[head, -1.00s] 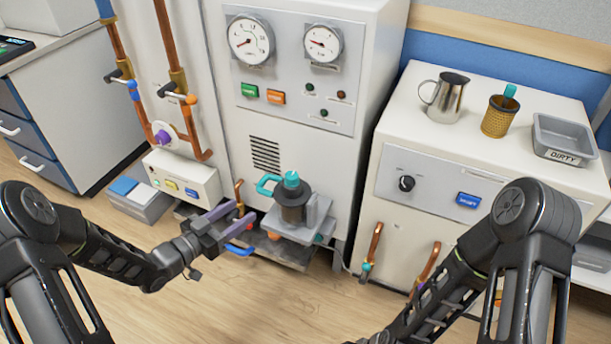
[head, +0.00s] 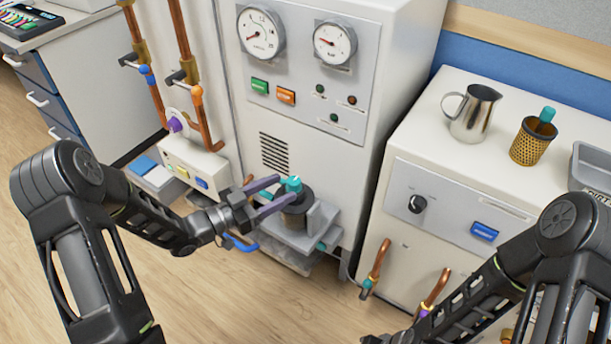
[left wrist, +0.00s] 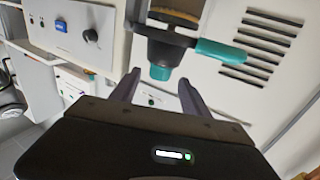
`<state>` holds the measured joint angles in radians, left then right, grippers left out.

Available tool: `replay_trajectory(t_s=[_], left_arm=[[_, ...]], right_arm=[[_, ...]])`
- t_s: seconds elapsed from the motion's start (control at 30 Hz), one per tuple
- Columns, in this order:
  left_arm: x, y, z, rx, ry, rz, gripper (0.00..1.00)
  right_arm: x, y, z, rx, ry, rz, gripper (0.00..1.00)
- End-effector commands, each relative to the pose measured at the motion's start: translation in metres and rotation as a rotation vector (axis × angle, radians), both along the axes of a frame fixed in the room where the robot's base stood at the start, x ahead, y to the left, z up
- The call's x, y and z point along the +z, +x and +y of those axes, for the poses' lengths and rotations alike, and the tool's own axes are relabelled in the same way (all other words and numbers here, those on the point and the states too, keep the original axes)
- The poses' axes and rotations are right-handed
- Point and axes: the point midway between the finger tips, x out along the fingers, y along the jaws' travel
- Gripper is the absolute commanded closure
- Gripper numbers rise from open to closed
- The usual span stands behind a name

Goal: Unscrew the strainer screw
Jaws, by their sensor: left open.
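The teal strainer screw (head: 292,184) sits on top of the dark strainer housing (head: 297,212), low at the front of the white machine. In the left wrist view the screw (left wrist: 161,72) is a short teal knob on the dark housing (left wrist: 165,52), with a teal handle (left wrist: 222,52) out to one side. My left gripper (head: 286,188) is open, its two purple-grey fingers reaching toward the screw from the left. In the left wrist view the screw is between the fingertips (left wrist: 158,85) or just beyond; contact cannot be told.
The white machine carries two gauges (head: 262,33) and green and orange buttons. A blue-handled valve (head: 241,243) is under my left wrist. On the right cabinet stand a metal jug (head: 473,112), a gold mesh basket (head: 531,143) and a grey tray (head: 592,165). The floor in front is clear.

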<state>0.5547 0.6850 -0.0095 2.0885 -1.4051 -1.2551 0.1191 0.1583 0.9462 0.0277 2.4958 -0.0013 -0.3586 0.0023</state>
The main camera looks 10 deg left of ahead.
Motion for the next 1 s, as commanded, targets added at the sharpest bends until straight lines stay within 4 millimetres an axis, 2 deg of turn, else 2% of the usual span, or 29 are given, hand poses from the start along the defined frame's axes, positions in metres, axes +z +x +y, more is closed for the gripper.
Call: replay_trajectory(t_s=[0.17, 0.6, 0.93, 1.0], left_arm=[[-0.001, 0.01, -0.01, -0.002, -0.001, -0.001, 0.46], [-0.001, 0.053, -0.051, -0.001, 0.0, 0.0, 0.46], [0.0, 0.055, -0.054, 0.0, 0.0, 0.0, 0.46], [0.0, 0.055, -0.054, 0.0, 0.0, 0.0, 0.52]], right_arm=[[-0.003, 0.0, 0.0, -0.001, -0.001, 0.0, 0.64], [-0.011, 0.003, -0.003, -0.006, -0.004, -0.005, 0.64], [-0.011, 0.003, -0.003, -0.006, -0.004, -0.005, 0.64], [-0.011, 0.003, -0.003, -0.006, -0.004, -0.005, 0.64]])
